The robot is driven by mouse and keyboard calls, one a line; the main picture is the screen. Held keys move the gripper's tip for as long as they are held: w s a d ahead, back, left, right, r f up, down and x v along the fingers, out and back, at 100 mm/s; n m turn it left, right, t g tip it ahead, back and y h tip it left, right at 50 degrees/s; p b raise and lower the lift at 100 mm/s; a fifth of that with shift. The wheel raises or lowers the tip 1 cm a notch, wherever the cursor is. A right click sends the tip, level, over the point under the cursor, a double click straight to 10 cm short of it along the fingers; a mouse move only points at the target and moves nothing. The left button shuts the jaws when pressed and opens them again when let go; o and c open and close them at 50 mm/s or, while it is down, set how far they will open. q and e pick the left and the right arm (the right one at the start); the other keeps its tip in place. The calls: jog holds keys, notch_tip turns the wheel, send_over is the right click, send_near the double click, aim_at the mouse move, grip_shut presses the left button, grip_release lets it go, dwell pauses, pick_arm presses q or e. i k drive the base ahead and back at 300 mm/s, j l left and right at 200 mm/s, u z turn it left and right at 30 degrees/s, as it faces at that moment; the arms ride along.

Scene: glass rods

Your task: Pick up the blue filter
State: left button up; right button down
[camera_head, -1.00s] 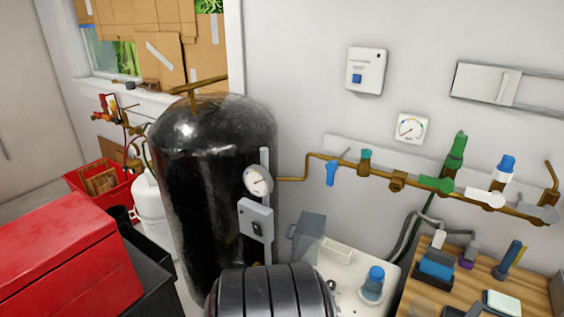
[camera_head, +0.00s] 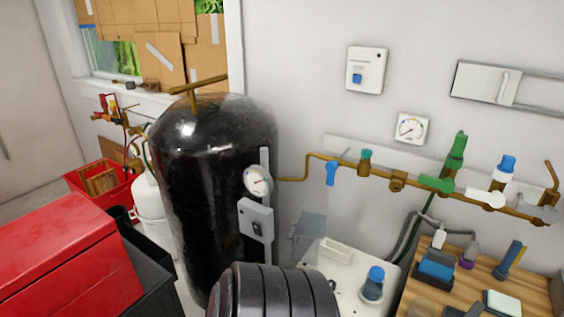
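Several blue-topped items show, and I cannot tell for sure which is the blue filter. A clear cup-like piece with a blue cap (camera_head: 375,281) stands upright on the white bench at the lower middle. A white piece with a blue top (camera_head: 505,168) sits upright on the brass wall pipe at the right. A small blue piece (camera_head: 331,173) hangs from the pipe's left part. Neither of my grippers is in view.
A tall black tank (camera_head: 215,180) stands left of the bench. A wooden board (camera_head: 455,290) with several small items is at the lower right. A red box (camera_head: 60,255) is at the left. A dark ribbed cylinder (camera_head: 275,290) fills the bottom middle.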

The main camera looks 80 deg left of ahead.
aim_at(436, 263)
jog(key=u, duration=1.45)
